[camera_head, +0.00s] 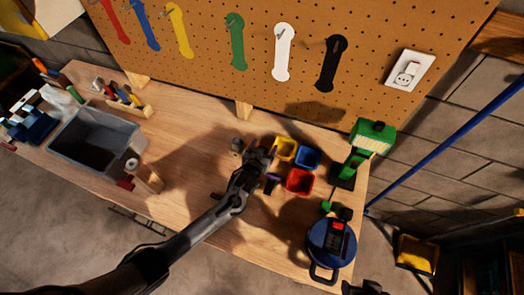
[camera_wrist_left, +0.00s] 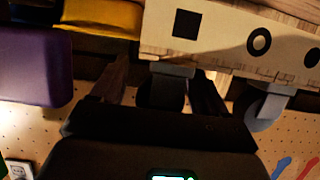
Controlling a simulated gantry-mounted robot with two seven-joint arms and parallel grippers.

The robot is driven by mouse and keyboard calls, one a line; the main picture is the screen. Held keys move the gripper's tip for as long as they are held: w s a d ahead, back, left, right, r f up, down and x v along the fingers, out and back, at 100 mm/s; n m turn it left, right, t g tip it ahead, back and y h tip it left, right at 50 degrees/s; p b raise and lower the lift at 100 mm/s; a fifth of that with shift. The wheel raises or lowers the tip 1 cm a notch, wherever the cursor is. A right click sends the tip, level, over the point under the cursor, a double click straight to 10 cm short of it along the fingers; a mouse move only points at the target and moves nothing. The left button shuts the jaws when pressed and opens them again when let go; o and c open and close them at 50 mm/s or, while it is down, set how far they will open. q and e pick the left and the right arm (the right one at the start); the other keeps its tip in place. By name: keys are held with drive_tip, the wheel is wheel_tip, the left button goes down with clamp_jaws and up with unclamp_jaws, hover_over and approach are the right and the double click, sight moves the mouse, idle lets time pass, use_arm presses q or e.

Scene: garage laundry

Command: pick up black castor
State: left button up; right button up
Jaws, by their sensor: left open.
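In the head view my left gripper (camera_head: 262,156) reaches to the middle of the wooden workbench, just left of the small coloured bins. In the left wrist view, which is upside down, its two fingers (camera_wrist_left: 160,92) are open. A black castor (camera_wrist_left: 160,93) with a grey plate shows between them, beside a pale wooden strip (camera_wrist_left: 215,42) marked with a black square and rings. I cannot tell whether the fingers touch it. A second, greyer castor (camera_wrist_left: 262,107) stands to the right, outside the fingers. A dark part at the bottom edge of the head view may be my right gripper (camera_head: 367,288).
Yellow (camera_head: 285,149), blue (camera_head: 307,158), red (camera_head: 299,181) and purple (camera_head: 271,184) bins crowd the gripper's right. A green lamp (camera_head: 368,138) and round blue device (camera_head: 331,243) stand further right. A grey tub (camera_head: 75,160) is left. Pegboard (camera_head: 210,75) rises behind.

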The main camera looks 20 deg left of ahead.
use_arm(q)
drive_tip(key=c, duration=1.1)
drive_tip(key=shift+r, duration=0.15)
